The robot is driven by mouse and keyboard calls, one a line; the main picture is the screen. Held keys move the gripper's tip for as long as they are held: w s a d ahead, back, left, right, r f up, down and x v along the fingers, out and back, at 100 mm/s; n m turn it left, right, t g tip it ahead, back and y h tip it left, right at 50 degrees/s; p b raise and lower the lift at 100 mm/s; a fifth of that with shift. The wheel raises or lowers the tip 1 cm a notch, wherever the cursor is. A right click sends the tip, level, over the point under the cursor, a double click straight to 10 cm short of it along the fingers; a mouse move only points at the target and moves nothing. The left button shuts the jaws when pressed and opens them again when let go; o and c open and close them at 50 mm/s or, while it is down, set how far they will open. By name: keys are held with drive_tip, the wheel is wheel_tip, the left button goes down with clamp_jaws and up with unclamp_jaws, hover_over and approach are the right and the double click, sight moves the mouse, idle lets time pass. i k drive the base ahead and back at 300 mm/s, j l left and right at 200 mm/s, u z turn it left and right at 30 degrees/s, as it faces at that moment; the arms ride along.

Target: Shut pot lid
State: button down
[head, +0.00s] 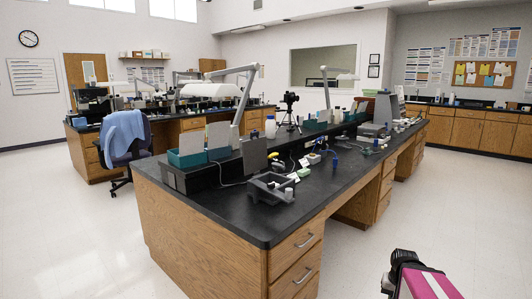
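I cannot make out for certain a pot or its lid in the head view. A grey open-topped case (262,192) sits at the near end of the black benchtop. Small white jars (288,193) stand at its right side, too small to tell whether any is a lidded pot. A small green item (304,172) lies just behind them. Part of my arm, dark with a pink and white panel, shows at the bottom right, apart from the bench on its right side. My gripper's fingers do not show.
The long black-topped bench (190,190) has wooden drawers and a sharp near corner. Blue-green bins (187,159), a white bottle (270,127) and a camera on a tripod (289,104) stand on it. A chair (125,140) is at left. White floor (75,230) is clear around the bench.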

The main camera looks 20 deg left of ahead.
sight(254, 151)
drive_tip(key=k+j, duration=0.1)
drive_tip(key=j, duration=0.3)
drive_tip(key=k+j+z, duration=0.1)
drive_tip(key=j, duration=0.3)
drive_tip(key=k+j, duration=0.1)
drive_tip(key=j, duration=0.3)
drive_tip(key=k+j+z, duration=0.1)
drive_tip(key=j, duration=0.3)
drive_tip(key=k+j+z, duration=0.1)
drive_tip(key=j, duration=0.3)
drive_tip(key=k+j, duration=0.15)
drive_tip(key=j, duration=0.2)
drive_tip(key=k+j+z, duration=0.1)
drive_tip(key=j, duration=0.25)
drive_tip(key=k+j, duration=0.05)
